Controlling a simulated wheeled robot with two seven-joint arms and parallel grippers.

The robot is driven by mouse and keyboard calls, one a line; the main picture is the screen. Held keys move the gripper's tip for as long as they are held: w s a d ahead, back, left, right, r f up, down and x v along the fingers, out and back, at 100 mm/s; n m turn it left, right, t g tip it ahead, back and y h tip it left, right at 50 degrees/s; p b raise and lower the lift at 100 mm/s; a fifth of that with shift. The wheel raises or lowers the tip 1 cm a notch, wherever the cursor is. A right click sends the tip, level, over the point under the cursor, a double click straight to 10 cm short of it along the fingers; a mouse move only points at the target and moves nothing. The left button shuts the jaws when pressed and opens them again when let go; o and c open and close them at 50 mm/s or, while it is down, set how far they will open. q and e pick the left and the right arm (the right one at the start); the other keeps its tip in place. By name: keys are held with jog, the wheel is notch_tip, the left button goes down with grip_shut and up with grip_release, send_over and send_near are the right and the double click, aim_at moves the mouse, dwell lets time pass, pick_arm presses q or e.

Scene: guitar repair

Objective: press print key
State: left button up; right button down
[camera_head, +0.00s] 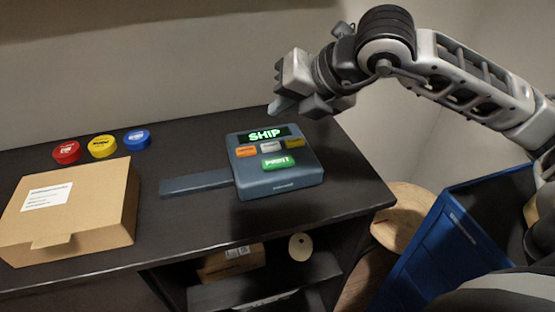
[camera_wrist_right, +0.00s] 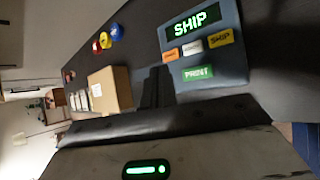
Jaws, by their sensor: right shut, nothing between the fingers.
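The label printer (camera_head: 280,182) is a blue-grey box on the dark table, with a lit display (camera_head: 264,134) reading SHIP. Below the display sit an orange key (camera_head: 246,151), a white key (camera_head: 271,147) and a yellow key (camera_head: 294,143). The green print key (camera_head: 277,162) is beneath them; it also shows in the right wrist view (camera_wrist_right: 198,73). My right gripper (camera_head: 280,106) is shut and empty, above and behind the printer near the wall, apart from the keys. My left gripper is not in view.
A cardboard box (camera_head: 105,222) stands at the left of the table. Red (camera_head: 66,152), yellow (camera_head: 102,147) and blue (camera_head: 137,140) round pieces lie behind it. A flat grey strip (camera_head: 195,184) extends left from the printer. A blue bin (camera_head: 440,255) stands right of the table.

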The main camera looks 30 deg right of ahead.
jog(key=b, duration=0.4)
send_over(282, 164)
notch_tip(282, 164, down, 7)
jog(key=shift+f, duration=0.15)
jog(key=shift+f+b, duration=0.65)
jog(key=shift+b, duration=0.25)
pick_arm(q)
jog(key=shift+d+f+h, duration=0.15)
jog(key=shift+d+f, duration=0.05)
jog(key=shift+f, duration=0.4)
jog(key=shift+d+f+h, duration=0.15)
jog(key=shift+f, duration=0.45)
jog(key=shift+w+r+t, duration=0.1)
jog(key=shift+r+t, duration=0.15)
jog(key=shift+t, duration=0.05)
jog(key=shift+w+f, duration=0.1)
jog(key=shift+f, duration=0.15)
pick_arm(e)
jog(key=shift+f, duration=0.1)
pick_arm(q)
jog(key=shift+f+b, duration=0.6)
jog(key=shift+b, duration=0.2)
pick_arm(e)
jog(key=shift+f, duration=0.3)
